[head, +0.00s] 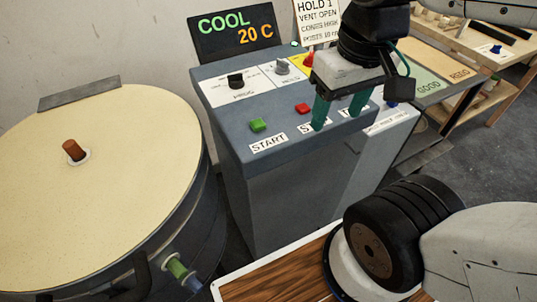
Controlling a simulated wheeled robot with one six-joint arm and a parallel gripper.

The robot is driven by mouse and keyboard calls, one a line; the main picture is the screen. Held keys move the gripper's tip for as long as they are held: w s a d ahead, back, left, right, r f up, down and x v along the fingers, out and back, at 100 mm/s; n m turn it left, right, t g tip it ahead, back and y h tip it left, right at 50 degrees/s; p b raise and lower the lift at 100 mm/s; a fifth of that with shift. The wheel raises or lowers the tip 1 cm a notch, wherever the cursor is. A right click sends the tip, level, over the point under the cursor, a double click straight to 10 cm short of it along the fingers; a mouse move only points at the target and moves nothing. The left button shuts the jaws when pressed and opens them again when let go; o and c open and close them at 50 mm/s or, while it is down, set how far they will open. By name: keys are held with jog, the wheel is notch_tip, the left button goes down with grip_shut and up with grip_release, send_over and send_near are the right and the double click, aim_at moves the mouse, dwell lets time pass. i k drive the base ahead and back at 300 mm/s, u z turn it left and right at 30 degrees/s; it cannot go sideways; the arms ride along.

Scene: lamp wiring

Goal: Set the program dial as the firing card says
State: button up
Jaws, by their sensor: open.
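The blue-grey control console (290,155) stands in the middle of the head view. On its white panels are a black knob (235,81) at the left and a grey knob (282,67) to its right; their labels are too blurred to read surely. The firing card (318,22) stands behind the console, reading "HOLD 1", "VENT OPEN", "CONES HIGH" and a posts line; its right side is hidden by my arm. My gripper (338,114) points down over the console's right front, its green fingers apart and empty, right of both knobs.
A green button (257,125) and a red button (302,108) sit at the console's front. A yellow-and-red control (307,60) is partly hidden by my gripper. The display (236,32) reads "COOL 20 C".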

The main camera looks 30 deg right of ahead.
aim_at(235, 81)
jog(key=k, duration=1.25)
jog(key=z, duration=0.55)
jog(key=i, duration=0.35)
jog(key=z, duration=0.7)
jog(key=i, duration=0.75)
jog(key=u, duration=0.7)
jog(key=i, duration=0.65)
jog(key=u, duration=0.7)
